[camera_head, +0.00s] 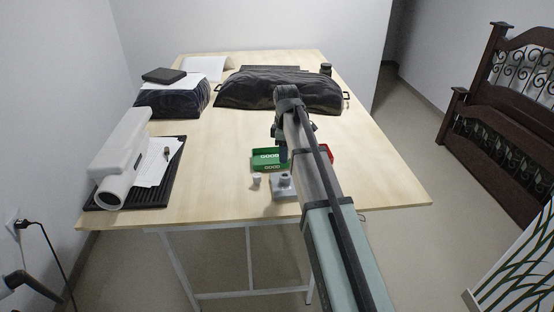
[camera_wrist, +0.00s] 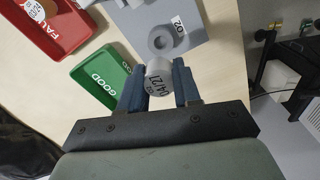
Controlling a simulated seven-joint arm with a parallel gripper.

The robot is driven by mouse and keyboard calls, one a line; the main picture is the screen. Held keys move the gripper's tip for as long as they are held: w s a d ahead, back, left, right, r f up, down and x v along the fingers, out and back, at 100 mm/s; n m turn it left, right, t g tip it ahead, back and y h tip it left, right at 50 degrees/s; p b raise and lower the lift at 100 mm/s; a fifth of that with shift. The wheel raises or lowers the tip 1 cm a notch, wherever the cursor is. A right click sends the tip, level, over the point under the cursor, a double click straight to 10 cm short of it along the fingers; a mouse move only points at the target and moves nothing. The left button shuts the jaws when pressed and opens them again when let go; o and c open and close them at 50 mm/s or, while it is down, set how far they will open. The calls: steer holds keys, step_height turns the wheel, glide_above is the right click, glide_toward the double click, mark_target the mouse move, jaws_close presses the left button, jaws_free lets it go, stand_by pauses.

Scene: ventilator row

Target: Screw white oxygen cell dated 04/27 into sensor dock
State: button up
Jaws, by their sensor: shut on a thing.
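My gripper (camera_wrist: 159,90) is shut on a white cylindrical cell (camera_wrist: 158,72) in the wrist view. Its label faces the camera and begins "04/2"; the last digit looks like a 7 or a 1. The grey sensor dock (camera_wrist: 190,22), marked O2, lies just beyond the fingertips. Its round socket (camera_wrist: 161,42) shows empty. In the head view my gripper (camera_head: 283,158) is above and slightly behind the dock (camera_head: 283,190), and the held cell cannot be made out there. A small white cylinder (camera_head: 256,180) shows just left of the dock.
A white device (camera_head: 122,160) on a black mat (camera_head: 172,180) stands left. A black bag (camera_head: 245,92) lies behind. The front table edge is near the dock.

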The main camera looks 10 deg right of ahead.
steer(key=shift+s+f+n, duration=0.1)
steer(key=shift+f+n, duration=0.15)
steer(key=shift+n, duration=0.05)
steer(key=shift+f, duration=2.2)
steer(key=shift+f, duration=1.1)
stand_by(1.1)
steer(key=o, duration=0.9)
steer(key=shift+s, duration=0.1)
steer(key=shift+r, duration=0.7)
steer(key=shift+d, duration=0.1)
